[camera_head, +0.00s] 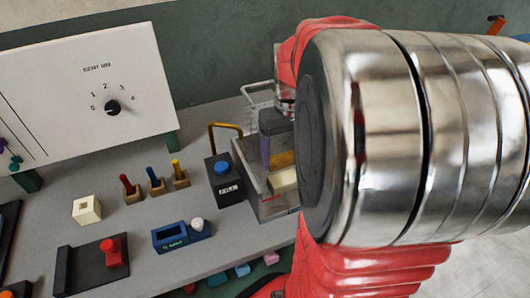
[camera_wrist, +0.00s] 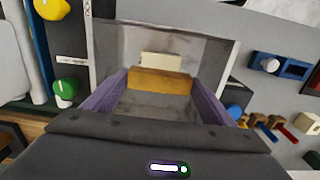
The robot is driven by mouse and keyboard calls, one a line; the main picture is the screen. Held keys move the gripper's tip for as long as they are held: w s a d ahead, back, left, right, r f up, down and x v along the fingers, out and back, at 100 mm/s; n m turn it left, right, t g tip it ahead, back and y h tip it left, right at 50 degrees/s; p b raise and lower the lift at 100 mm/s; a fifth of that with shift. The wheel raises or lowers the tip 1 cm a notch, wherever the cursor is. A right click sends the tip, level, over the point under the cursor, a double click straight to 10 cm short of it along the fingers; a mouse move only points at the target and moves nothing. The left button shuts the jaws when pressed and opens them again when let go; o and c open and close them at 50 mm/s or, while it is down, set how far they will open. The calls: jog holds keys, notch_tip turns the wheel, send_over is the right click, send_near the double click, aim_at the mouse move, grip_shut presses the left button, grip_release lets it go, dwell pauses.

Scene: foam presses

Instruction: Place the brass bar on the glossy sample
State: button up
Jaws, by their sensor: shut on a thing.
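My gripper (camera_head: 268,152) has purple fingers and reaches down into a grey open-topped metal bay. In the wrist view, my gripper (camera_wrist: 160,84) is shut on the brass bar (camera_wrist: 160,79), with one finger at each end. The brass bar also shows in the head view (camera_head: 283,159). A cream block (camera_head: 283,181) lies in the bay, just beyond the bar in the wrist view (camera_wrist: 160,62). I cannot tell whether the block is glossy, or whether the bar touches it. My arm hides part of the bay in the head view.
The metal bay's wall (camera_head: 245,166) stands close around the gripper. Left of it is a black box with a blue button (camera_head: 222,167). A second cream block (camera_head: 87,210), a blue fixture (camera_head: 170,236) and several colored-handled tools (camera_head: 155,180) stand on the grey bench.

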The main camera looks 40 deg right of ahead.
aim_at(285, 157)
jog(key=shift+f, duration=0.9)
jog(key=shift+f, duration=1.85)
jog(key=shift+f, duration=0.1)
jog(key=o, duration=1.6)
notch_tip(285, 157, up, 12)
jog(key=shift+r, duration=0.1)
